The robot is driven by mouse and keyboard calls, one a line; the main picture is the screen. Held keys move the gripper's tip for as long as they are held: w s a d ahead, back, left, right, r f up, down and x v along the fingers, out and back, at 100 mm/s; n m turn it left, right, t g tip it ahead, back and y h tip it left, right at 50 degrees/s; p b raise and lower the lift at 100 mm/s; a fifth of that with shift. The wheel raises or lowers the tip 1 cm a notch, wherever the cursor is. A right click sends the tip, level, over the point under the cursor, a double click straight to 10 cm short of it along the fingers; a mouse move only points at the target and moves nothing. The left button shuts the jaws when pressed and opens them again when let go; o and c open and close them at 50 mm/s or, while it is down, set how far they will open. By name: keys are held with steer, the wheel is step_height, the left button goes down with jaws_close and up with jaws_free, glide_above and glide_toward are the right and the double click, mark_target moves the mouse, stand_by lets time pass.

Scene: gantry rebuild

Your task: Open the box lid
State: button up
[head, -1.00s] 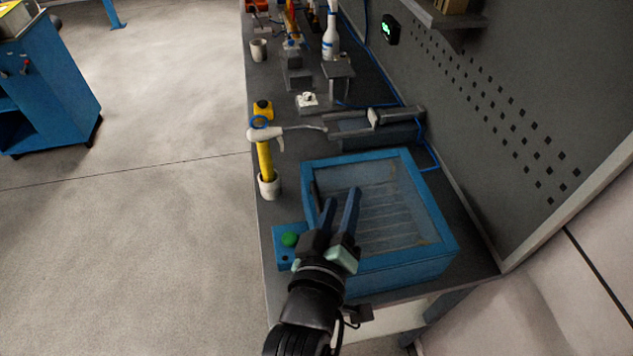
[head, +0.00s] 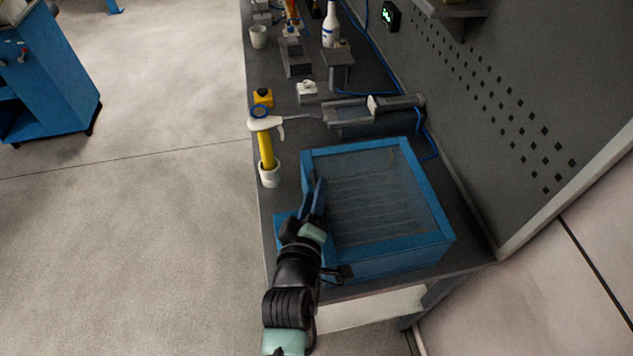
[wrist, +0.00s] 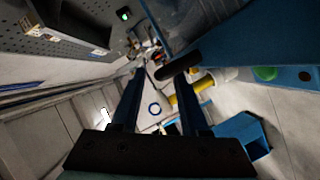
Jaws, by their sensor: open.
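The blue box (head: 385,262) sits on the workbench, with a blue-framed, see-through lid (head: 385,200) that looks shut. Its near wall also shows at the upper right of the wrist view (wrist: 240,38). My gripper (head: 317,184) is at the box's left edge, fingers pointing along that side. In the wrist view my gripper (wrist: 161,76) is open, and a dark rounded bar (wrist: 180,65), perhaps the lid's handle, lies by the right fingertip. I cannot tell whether they touch. The green button (wrist: 265,73) beside the box shows in the wrist view; my arm hides it in the head view.
A grey vise-like tool (head: 370,112) lies behind the box. The perforated wall panel (head: 540,110) rises at the right. Open floor (head: 150,230) lies left of the bench.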

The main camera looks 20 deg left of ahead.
steer(key=shift+x, duration=1.5)
jaws_close()
stand_by(0.4)
